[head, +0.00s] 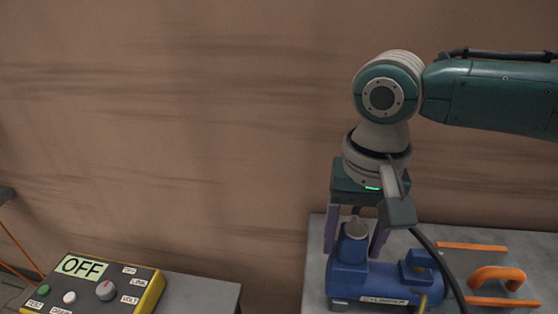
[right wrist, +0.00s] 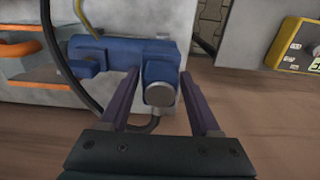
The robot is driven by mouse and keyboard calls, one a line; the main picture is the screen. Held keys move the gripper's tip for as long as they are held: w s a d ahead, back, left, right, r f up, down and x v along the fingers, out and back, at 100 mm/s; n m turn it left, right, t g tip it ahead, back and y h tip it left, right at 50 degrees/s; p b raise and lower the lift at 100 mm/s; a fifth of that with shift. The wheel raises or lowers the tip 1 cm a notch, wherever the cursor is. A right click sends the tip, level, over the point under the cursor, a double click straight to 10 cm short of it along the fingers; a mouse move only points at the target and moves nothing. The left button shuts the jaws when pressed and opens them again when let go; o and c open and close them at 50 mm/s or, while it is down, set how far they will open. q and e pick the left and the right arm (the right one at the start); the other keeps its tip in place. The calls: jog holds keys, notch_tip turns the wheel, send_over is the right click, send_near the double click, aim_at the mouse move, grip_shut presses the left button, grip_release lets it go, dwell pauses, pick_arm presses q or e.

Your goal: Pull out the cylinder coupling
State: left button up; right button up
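A blue cylinder unit (head: 378,281) with a "CYLINDER" label lies on a grey bench at the lower right of the head view. Its round grey-capped coupling (head: 356,230) stands up at its left end. The coupling's cap (right wrist: 159,95) also shows in the right wrist view. My right gripper (head: 352,254) points down over this end, one finger on each side of the coupling. In the right wrist view my right gripper (right wrist: 159,74) is open, with gaps between both fingers and the cap. My left gripper is not in view.
A black cable (head: 437,262) runs down past the cylinder's right side. Orange handles (head: 497,277) stand on a grey plate at the right. A control box (head: 98,285) reading "OFF" sits on a separate grey surface at the lower left, with a gap between the benches.

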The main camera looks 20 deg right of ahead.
aim_at(356, 231)
jog(key=c, duration=0.9)
grip_shut()
jog(key=shift+r, duration=0.2)
jog(key=shift+r+p, duration=1)
jog(key=shift+p, duration=0.55)
jog(key=shift+r+p, duration=1.85)
jog(key=shift+p, duration=0.6)
